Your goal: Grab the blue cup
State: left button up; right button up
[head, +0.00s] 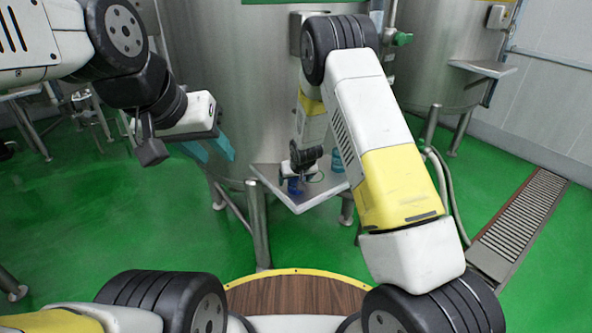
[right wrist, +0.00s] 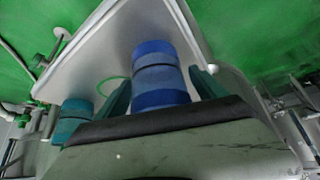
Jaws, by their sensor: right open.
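The blue cup (right wrist: 158,75) stands between the two teal fingers of my right gripper (right wrist: 163,92) in the right wrist view, with a gap to the fingers. In the head view the blue cup (head: 294,186) is small and partly hidden by my right gripper (head: 300,178), on the metal shelf (head: 300,203). My right gripper is open around the cup. My left gripper (head: 208,149) is open and empty, in the air left of the shelf, its teal fingers apart.
A teal cup (head: 338,160) stands on the shelf to the right of the blue cup; it also shows in the right wrist view (right wrist: 72,118). A thin green ring (right wrist: 112,86) is on the shelf. A large steel tank (head: 235,90) stands behind. The green floor is open at left.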

jog(key=shift+c, duration=0.2)
jog(key=c, duration=1.4)
jog(key=shift+r, duration=0.1)
